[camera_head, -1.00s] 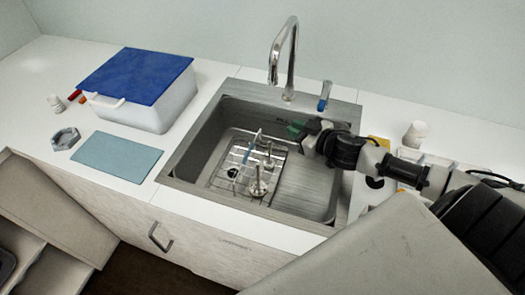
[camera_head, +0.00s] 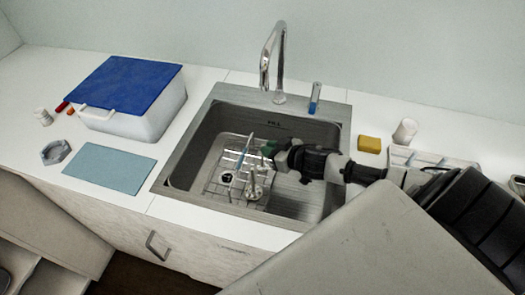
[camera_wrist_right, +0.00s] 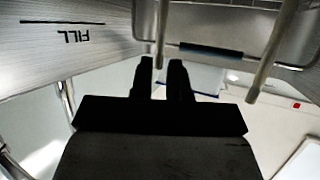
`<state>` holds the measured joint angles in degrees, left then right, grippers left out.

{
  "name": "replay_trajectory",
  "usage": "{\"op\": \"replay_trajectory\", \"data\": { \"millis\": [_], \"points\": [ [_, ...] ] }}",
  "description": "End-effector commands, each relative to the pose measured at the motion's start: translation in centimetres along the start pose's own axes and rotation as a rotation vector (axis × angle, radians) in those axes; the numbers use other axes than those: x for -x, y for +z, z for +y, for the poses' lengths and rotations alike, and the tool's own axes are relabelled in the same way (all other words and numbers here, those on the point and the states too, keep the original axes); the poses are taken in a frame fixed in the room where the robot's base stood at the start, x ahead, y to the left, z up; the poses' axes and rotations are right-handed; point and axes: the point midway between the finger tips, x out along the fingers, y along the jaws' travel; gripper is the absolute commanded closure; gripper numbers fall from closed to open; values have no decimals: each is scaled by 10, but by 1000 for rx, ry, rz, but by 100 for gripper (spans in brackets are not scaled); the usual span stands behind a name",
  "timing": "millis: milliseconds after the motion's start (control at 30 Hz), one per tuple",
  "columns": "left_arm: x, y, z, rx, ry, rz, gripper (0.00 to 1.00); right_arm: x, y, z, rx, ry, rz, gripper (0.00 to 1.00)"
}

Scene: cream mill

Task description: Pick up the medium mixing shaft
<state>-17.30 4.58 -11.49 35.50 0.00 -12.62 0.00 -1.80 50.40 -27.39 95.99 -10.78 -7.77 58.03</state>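A wire rack (camera_head: 212,187) sits in the sink and holds upright metal mixing shafts; a pale one (camera_head: 256,183) stands at its front right. I cannot tell which is the medium one. My right gripper (camera_head: 268,149) is low over the sink, at the rack's right side beside the shafts. In the right wrist view its dark fingers (camera_wrist_right: 162,64) are a little apart. One metal rod (camera_wrist_right: 163,28) lines up with the gap between them; contact cannot be made out. A second rod (camera_wrist_right: 271,48) stands clear to the right. My left gripper is out of view.
The rack's handle has a blue grip (camera_head: 240,162) close to my gripper. The sink (camera_head: 178,161) has steep walls and a tall faucet (camera_head: 268,62) behind. A blue-lidded box (camera_head: 151,116) and blue mat (camera_head: 108,171) are left; a yellow sponge (camera_head: 369,144) is right.

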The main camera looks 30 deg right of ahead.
Motion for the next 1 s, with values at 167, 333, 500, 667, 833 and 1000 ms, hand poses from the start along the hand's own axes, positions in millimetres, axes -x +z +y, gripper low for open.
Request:
{"op": "replay_trajectory", "data": {
  "millis": [167,333,500,667,833,1000],
  "points": [
    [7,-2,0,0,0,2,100,-20,-4,1,0,1,3,84],
    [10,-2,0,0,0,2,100,-43,-3,1,-1,1,2,84],
    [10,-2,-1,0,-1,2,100,-51,-2,1,0,-1,0,84],
    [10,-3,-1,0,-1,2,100,-51,-2,1,0,-1,0,84],
    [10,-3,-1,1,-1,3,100,-50,-2,1,0,-1,0,100],
    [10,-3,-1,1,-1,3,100,-50,-2,1,0,-1,1,100]
  ]
}}
